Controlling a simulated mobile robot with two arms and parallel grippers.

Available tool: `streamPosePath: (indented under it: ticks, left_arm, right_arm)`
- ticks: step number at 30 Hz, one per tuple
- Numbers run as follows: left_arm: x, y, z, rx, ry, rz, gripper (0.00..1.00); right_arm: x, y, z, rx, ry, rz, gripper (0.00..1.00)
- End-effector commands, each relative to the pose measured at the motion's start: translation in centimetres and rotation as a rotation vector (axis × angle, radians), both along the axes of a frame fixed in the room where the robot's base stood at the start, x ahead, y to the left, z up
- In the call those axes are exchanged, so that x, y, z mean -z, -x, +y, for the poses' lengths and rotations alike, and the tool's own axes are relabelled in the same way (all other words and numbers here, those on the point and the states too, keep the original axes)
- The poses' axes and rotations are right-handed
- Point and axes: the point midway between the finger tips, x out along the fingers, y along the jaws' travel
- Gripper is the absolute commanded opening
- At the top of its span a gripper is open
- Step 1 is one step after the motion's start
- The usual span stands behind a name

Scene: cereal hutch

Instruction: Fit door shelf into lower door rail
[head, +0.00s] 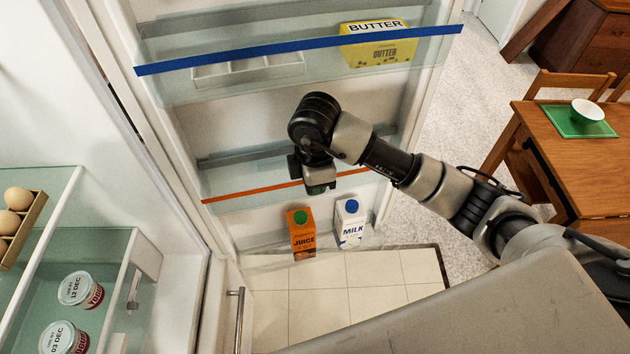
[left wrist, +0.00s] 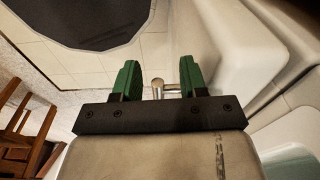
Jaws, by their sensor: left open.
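A clear door shelf with an orange front strip (head: 262,191) spans the lower part of the open fridge door in the head view. My right gripper (head: 320,188) is at this strip, near its middle, and covers part of it. Its fingertips are mostly hidden, so I cannot tell whether they grip the shelf. The lower rail is not clearly distinguishable behind the shelf. My left gripper (left wrist: 158,72) shows in the left wrist view with its green fingers apart and nothing between them. It is not visible in the head view.
A blue-edged upper door shelf (head: 225,58) holds a yellow butter box (head: 378,50). A juice carton (head: 302,236) and milk carton (head: 350,224) stand below. Fridge shelves with eggs (head: 12,210) and yogurt cups (head: 80,290) are at left. A table (head: 560,150) stands right.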

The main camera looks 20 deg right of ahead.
Motion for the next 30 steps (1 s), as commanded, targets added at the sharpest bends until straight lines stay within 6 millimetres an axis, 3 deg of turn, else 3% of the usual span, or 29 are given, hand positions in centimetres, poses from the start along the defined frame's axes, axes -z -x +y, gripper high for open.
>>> streamPosePath:
  ticks: [18,24,30]
  left_arm:
    - [0.23,0.04,-0.02,0.0,0.0,0.001,0.43]
    - [0.24,0.06,-0.02,0.0,0.0,0.001,0.43]
    - [0.25,0.06,-0.02,0.0,0.0,0.001,0.43]
  right_arm:
    - [0.33,-0.02,-0.01,0.0,0.0,-0.001,0.0]
    - [0.33,-0.02,-0.01,0.0,0.0,-0.001,0.33]
    - [0.39,0.01,-0.02,0.0,0.0,0.001,0.33]
